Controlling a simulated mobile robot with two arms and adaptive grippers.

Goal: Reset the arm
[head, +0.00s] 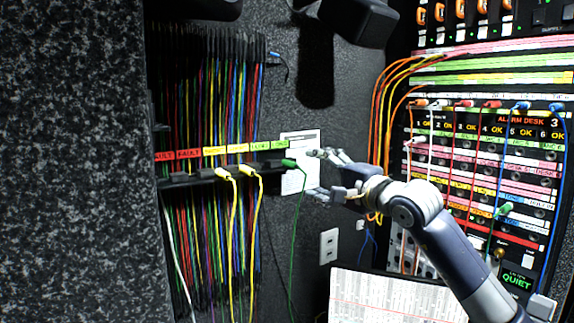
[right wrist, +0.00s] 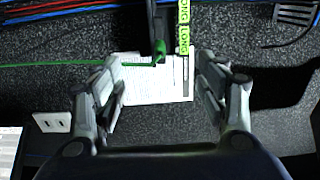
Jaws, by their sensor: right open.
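My right gripper (head: 318,172) reaches in from the lower right of the head view, its fingers pointing left toward the cable rack. Its two fingers stand wide apart with nothing between them, in front of a white paper (head: 304,140) on the wall. In the right wrist view the open fingers (right wrist: 165,95) frame that paper (right wrist: 158,95). A green plug (head: 289,163) on the rack bar lies just beyond the fingertips, apart from them; it also shows in the right wrist view (right wrist: 158,54). My left gripper is not in view.
A cable rack (head: 271,164) with hanging cables and two yellow plugs stands left. A patch panel (head: 480,140) with orange, red and blue cables stands right. A wall outlet (head: 328,246) and a printed sheet (head: 390,297) are below. Dark fixtures hang overhead.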

